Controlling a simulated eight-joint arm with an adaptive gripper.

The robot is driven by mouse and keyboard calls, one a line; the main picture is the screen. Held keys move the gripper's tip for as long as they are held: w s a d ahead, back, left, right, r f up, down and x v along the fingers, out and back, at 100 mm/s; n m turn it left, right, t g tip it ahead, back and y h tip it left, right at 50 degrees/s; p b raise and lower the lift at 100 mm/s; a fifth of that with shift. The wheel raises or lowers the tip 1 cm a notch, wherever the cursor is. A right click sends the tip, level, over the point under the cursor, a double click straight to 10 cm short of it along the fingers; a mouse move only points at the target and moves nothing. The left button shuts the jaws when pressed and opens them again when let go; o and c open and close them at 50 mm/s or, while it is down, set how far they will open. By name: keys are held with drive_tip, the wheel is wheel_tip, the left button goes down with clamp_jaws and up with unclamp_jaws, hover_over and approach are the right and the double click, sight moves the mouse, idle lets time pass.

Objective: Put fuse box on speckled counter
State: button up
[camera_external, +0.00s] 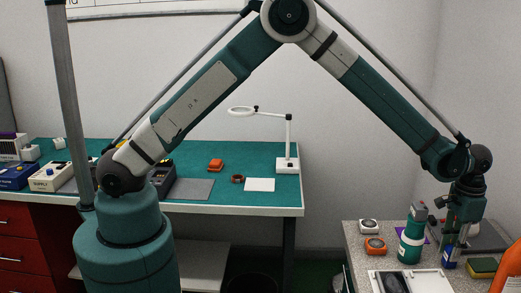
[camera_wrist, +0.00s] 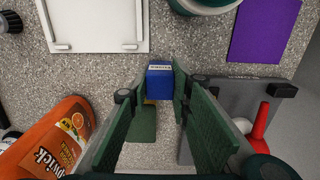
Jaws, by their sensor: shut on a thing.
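The fuse box (camera_wrist: 159,83) is a small blue box with a pale label on its edge. It sits between the fingertips of my gripper (camera_wrist: 157,95), which is shut on it, above the speckled counter (camera_wrist: 215,62). In the external view the blue box (camera_external: 449,263) shows below my gripper (camera_external: 453,247), over the right part of the speckled counter (camera_external: 355,238). The fingers hide part of its sides. I cannot tell whether its underside touches the counter.
A white tray (camera_external: 447,274) and a green bottle (camera_external: 411,238) stand left of the box. An orange bottle (camera_wrist: 45,140), a green pad (camera_wrist: 141,124), a grey plate (camera_wrist: 235,95) and a purple sheet (camera_wrist: 262,30) lie around it. Bare counter shows between them.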

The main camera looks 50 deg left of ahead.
drive_tip(key=shift+f, duration=0.2)
drive_tip(key=o, duration=0.9)
drive_tip(key=shift+r, duration=0.15)
wheel_tip(320, 180, up, 12)
drive_tip(key=shift+r, duration=0.1)
idle(0.7)
